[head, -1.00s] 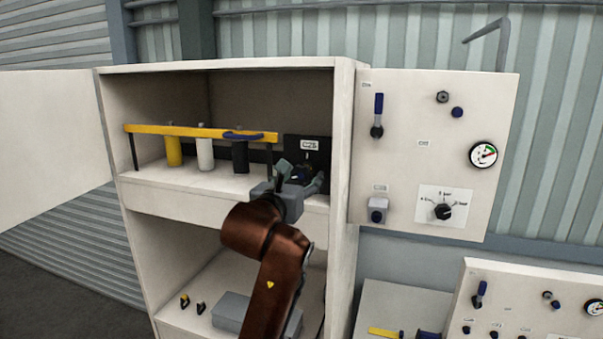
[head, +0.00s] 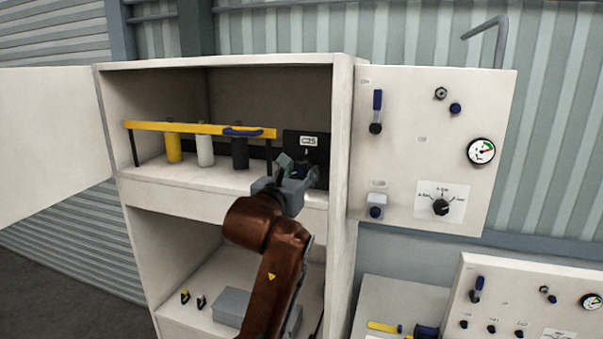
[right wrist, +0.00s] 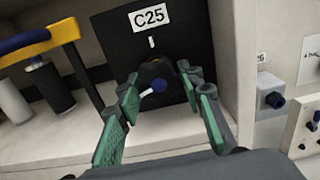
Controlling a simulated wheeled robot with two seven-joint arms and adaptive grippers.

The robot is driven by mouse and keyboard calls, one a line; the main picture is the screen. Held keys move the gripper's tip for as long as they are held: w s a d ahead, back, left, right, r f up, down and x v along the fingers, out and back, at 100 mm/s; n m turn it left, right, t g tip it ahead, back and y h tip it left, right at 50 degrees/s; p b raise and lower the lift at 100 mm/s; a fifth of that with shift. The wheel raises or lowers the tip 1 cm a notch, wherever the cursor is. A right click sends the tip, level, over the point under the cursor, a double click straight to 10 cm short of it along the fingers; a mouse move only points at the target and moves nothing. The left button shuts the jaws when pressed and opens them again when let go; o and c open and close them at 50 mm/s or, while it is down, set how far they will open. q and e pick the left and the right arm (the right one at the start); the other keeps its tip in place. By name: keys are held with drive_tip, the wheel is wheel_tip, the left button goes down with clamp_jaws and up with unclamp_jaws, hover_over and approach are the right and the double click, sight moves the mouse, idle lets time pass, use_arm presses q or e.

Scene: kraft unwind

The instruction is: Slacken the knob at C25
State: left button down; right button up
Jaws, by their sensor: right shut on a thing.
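The C25 panel is a black plate (head: 315,148) with a white C25 label, inside the upper shelf of the cabinet at its right end. In the right wrist view the label (right wrist: 149,17) is above a short white mark. The fingers partly hide the knob in the head view. My left gripper is not in view.
A yellow bar (head: 190,128) with a blue handle stands left of the panel, before yellow, white and black cylinders. The cabinet's right wall (head: 345,150) is close to my gripper. An opened door panel (head: 420,120) with gauge and knobs is farther right.

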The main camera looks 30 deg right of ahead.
drive_tip(key=shift+n, duration=0.7)
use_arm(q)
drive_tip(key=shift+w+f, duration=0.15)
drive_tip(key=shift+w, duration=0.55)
use_arm(e)
drive_tip(key=o, duration=1.2)
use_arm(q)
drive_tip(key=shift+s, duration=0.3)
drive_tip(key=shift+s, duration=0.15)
use_arm(e)
drive_tip(key=shift+s+a, duration=0.1)
drive_tip(key=shift+a, duration=0.05)
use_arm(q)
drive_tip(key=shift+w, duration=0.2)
use_arm(e)
drive_tip(key=v, duration=1.1)
drive_tip(key=shift+s+a, duration=0.25)
